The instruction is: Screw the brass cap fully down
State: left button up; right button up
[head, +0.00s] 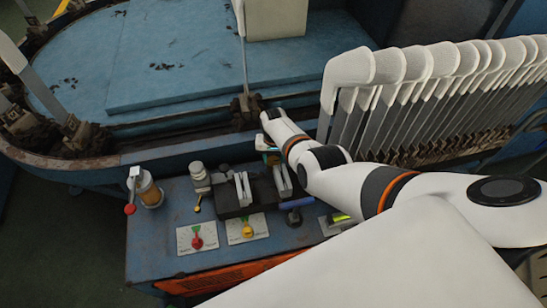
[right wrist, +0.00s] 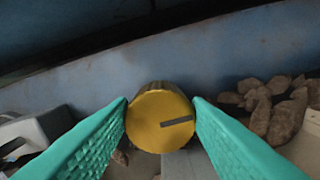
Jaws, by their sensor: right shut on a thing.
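The brass cap (right wrist: 160,118) is a round yellow-gold disc with a dark slot on its face, in the middle of the right wrist view. My right gripper (right wrist: 160,106) has its two green ribbed fingers on either side of the cap and is shut on it. What lies under the cap is mostly hidden, so its thread and seating cannot be seen. In the head view my right gripper (head: 271,153) is over the back of the blue bench, largely covered by my own arm; the cap cannot be made out there. My left gripper is not in view.
The blue bench (head: 150,240) carries an amber jar (head: 149,192), a grey fitting (head: 199,177), a black block with pale plates (head: 233,203), a red-knob card (head: 197,235) and a yellow-knob card (head: 247,229). White sock boards (head: 420,70) stand in a row at the right.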

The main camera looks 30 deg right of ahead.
aim_at(274, 160)
jog(key=o, duration=1)
notch_tip(274, 160, up, 12)
jog(key=p, duration=0.6)
